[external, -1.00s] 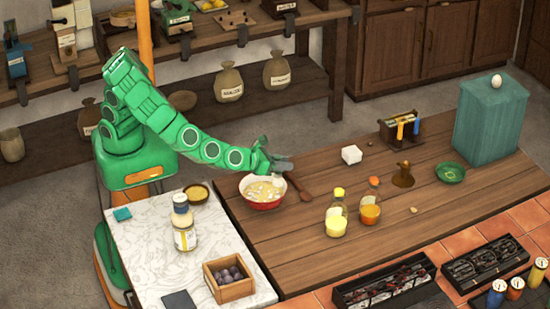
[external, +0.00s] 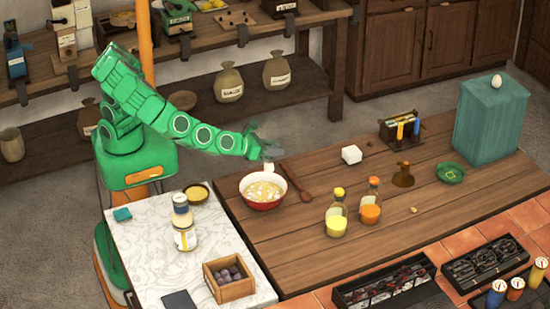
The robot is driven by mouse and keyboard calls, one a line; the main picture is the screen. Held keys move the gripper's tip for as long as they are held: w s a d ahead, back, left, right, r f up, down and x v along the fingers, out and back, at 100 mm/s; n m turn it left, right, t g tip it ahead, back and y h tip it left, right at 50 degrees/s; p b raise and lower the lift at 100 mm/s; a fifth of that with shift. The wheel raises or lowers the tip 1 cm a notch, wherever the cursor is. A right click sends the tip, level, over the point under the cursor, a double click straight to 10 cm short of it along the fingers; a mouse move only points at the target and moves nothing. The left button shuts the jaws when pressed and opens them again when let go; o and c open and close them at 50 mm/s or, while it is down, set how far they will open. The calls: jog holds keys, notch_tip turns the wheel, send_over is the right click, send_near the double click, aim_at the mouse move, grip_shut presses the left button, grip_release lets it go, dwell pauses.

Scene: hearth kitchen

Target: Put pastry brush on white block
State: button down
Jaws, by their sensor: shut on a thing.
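My gripper (external: 268,150) is at the end of my outstretched arm, raised above the far rim of the red bowl. It is shut on a small pale thing (external: 269,168), which hangs below the fingers. This appears to be the pastry brush, mostly hidden by the gripper and too small to make out clearly. The white block (external: 351,154) sits on the wooden table to the right of my gripper, apart from it, with its top bare.
The red bowl (external: 262,202) with creamy contents stands below my gripper. A wooden spoon (external: 302,189) lies beside it. Yellow (external: 337,217) and orange (external: 371,206) bottles stand nearer the front. A rack (external: 402,131) stands beyond the block. Table between spoon and block is clear.

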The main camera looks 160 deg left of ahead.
jog(key=s+a+r+n+g, duration=0.15)
jog(key=s+a, duration=0.25)
jog(key=a, duration=0.4)
jog(key=s+a+r, duration=0.2)
jog(key=s+a, duration=0.3)
jog(key=a, duration=0.3)
jog(key=s+a+r+g, duration=0.1)
jog(key=s+a, duration=0.3)
jog(key=a, duration=0.4)
jog(key=shift+t, duration=0.25)
jog(key=shift+w+a+f, duration=1.05)
jog(key=shift+a+f, duration=0.95)
jog(key=shift+f, duration=0.1)
jog(key=shift+w+a+f, duration=1.05)
jog(key=shift+a+f, duration=1)
jog(key=shift+f, duration=0.05)
jog(key=shift+w+a+f, duration=1.05)
jog(key=shift+a+f, duration=0.95)
jog(key=shift+f, duration=0.1)
jog(key=shift+f, duration=0.15)
jog(key=c, duration=0.9)
grip_release()
jog(key=shift+o, duration=0.2)
